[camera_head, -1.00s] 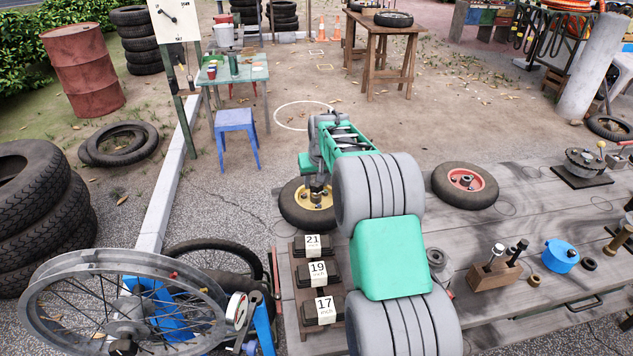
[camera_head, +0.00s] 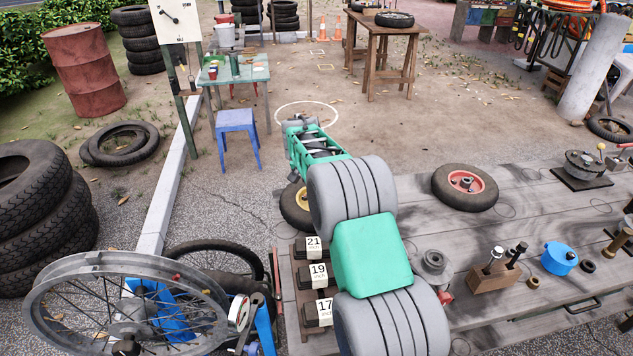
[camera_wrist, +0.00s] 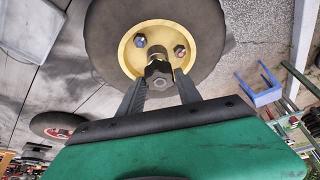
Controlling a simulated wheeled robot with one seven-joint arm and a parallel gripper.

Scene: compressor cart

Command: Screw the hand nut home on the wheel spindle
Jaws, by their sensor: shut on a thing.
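The cart wheel, with a black tyre and yellow hub (camera_wrist: 131,53), fills the top middle of the wrist view. Part of it shows in the head view (camera_head: 296,209), beside the bench's left end. Two bolt heads show on the hub. The wheel spindle (camera_wrist: 157,54) sticks out of the hub centre. The dark, lobed hand nut (camera_wrist: 158,74) sits at the spindle's near end. How far it is threaded on cannot be told. My gripper (camera_wrist: 159,80) is shut on the hand nut, one finger on each side.
On the bench (camera_head: 400,200) lie a red-hubbed wheel (camera_head: 464,186), a wooden block with tools (camera_head: 495,273) and a blue round container (camera_head: 560,258). A rack of numbered blocks (camera_head: 318,275) stands close under my arm. A spoked rim (camera_head: 125,300) is at front left.

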